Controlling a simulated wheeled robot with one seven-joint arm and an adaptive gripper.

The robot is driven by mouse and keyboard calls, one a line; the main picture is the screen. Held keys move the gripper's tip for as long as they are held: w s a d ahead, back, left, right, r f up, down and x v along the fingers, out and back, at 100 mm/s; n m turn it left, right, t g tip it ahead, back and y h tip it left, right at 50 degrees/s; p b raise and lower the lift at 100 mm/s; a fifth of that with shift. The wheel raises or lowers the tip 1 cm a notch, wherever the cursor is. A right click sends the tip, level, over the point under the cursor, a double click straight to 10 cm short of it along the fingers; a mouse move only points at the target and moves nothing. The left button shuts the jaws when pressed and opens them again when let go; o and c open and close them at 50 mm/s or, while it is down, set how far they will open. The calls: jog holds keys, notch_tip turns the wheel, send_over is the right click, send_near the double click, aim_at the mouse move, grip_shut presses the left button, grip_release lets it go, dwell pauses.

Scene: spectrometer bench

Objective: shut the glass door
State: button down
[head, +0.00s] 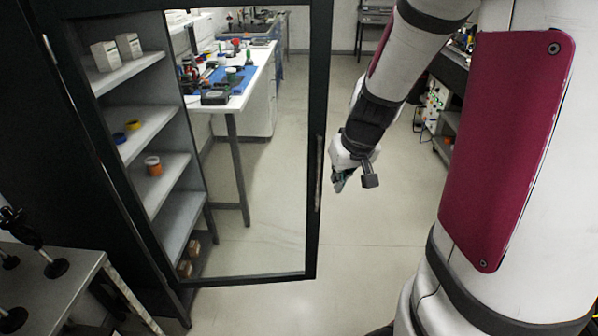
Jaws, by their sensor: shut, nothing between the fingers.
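The glass door (318,100) has a dark frame around a clear pane and stands swung open from the shelf cabinet (135,160) at the left. A long thin vertical handle (319,173) sits on the door's right frame bar. My gripper (340,185) hangs just to the right of that bar, near the handle's height. It is shut and empty. I cannot tell whether it touches the door; a narrow gap shows in the picture. Its fingertips are small and partly hidden by the wrist.
The cabinet shelves hold white boxes (118,51), an orange-brown jar (153,166) and rolls of tape (132,126). A bench (240,98) with tools shows through the glass. A small table (72,290) stands at lower left. The floor (375,245) right of the door is clear.

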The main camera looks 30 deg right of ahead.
jog(key=w+d+f+b, duration=0.1)
jog(key=w+f+b, duration=0.1)
jog(key=w+f, duration=0.5)
jog(key=shift+d+f+b, duration=0.4)
jog(key=shift+f, duration=0.25)
jog(key=shift+w, duration=0.1)
